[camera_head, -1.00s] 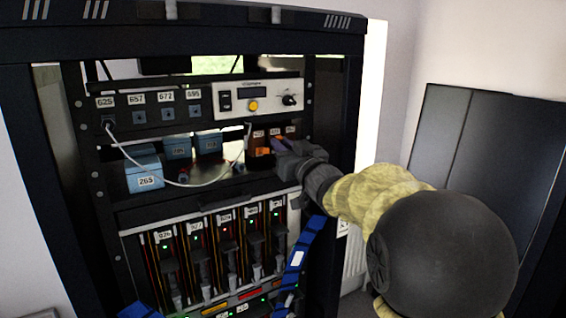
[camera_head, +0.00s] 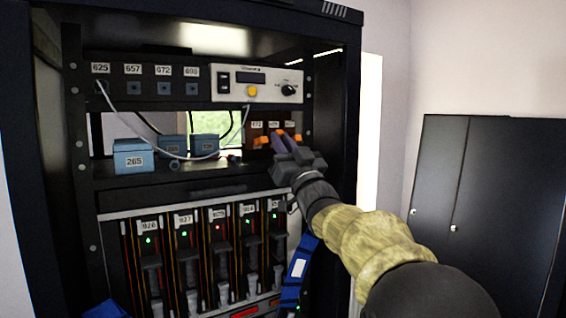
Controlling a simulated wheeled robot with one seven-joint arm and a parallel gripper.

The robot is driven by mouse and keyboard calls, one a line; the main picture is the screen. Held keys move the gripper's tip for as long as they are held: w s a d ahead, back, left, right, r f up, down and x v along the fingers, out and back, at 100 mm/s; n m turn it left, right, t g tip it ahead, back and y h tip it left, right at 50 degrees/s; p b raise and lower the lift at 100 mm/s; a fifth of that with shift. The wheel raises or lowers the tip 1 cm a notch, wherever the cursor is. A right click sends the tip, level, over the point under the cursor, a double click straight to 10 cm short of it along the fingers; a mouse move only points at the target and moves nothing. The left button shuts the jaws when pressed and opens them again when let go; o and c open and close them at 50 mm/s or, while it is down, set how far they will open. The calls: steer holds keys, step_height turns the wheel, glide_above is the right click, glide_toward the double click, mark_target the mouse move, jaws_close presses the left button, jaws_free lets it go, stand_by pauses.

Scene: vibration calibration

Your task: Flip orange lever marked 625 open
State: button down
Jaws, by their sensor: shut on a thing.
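A brown block (camera_head: 256,132) with several orange levers stands on the rack shelf at the right, with small white labels above the levers that are too small to read surely. One orange lever (camera_head: 262,140) shows left of my gripper and another orange lever (camera_head: 297,138) right of it. My gripper (camera_head: 281,138) is shut on the middle orange lever (camera_head: 281,132), which shows at its fingertips. The fingers hide most of this lever and part of the block. The clear 625 label (camera_head: 101,68) sits above a socket at the panel's top left.
A white control unit (camera_head: 255,83) with a yellow button and black knob is above the levers. Blue boxes (camera_head: 132,158) stand on the shelf at left, under a hanging white cable (camera_head: 150,152). Modules with lights (camera_head: 200,240) fill the rack below. A dark cabinet (camera_head: 490,210) stands at right.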

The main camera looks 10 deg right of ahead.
steer(key=shift+w+f+t+b, duration=0.1)
steer(key=shift+f+t+b, duration=0.55)
steer(key=shift+b, duration=1.5)
steer(key=shift+r, duration=0.25)
steer(key=c, duration=1.7)
jaws_free()
steer(key=b+v, duration=0.7)
steer(key=v, duration=1)
steer(key=shift+f, duration=0.4)
steer(key=shift+w, duration=0.2)
